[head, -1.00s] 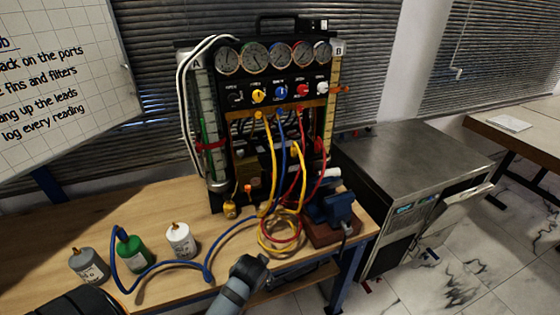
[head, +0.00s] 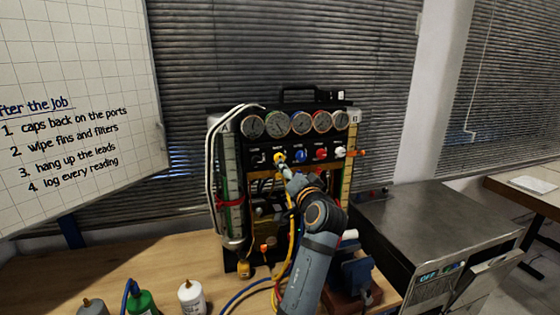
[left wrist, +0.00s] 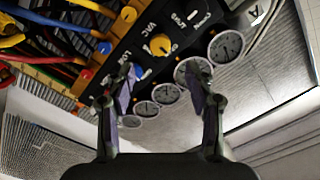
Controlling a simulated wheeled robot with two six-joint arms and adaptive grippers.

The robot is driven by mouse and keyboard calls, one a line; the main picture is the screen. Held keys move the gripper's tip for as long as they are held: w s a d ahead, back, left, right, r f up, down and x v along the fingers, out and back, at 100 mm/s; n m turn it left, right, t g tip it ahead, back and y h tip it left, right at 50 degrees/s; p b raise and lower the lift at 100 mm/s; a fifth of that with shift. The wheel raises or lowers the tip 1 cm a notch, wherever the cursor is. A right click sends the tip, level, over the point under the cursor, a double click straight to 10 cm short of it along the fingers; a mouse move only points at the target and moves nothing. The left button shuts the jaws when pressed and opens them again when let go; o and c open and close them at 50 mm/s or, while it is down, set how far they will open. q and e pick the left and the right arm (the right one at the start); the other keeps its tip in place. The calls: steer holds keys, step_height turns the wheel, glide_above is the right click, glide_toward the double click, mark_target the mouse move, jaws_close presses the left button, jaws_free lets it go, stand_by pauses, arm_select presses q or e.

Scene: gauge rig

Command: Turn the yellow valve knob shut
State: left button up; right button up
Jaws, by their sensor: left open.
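The yellow valve knob (head: 279,157) is on the black front panel of the gauge rig, left of a blue knob (head: 301,155). In the left wrist view the yellow knob (left wrist: 161,45) shows ahead of the gap between my fingers, with its pointer visible. My left gripper (head: 285,170) is raised in front of the panel, just below the yellow knob in the head view. In the left wrist view my left gripper (left wrist: 160,75) is open and empty, with its fingers apart and the knob beyond them. My right gripper is not in view.
A red knob (head: 321,154) and a white knob (head: 340,152) continue the row. Round gauges (head: 276,124) sit above. Yellow, blue and red hoses hang below the panel. A white bottle (head: 191,297) and a green bottle (head: 142,303) stand on the bench at lower left.

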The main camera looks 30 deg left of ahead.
mark_target(279, 158)
arm_select(q)
steer(key=p+x, duration=0.3)
steer(key=x, duration=0.7)
steer(key=shift+s, duration=0.1)
jaws_close()
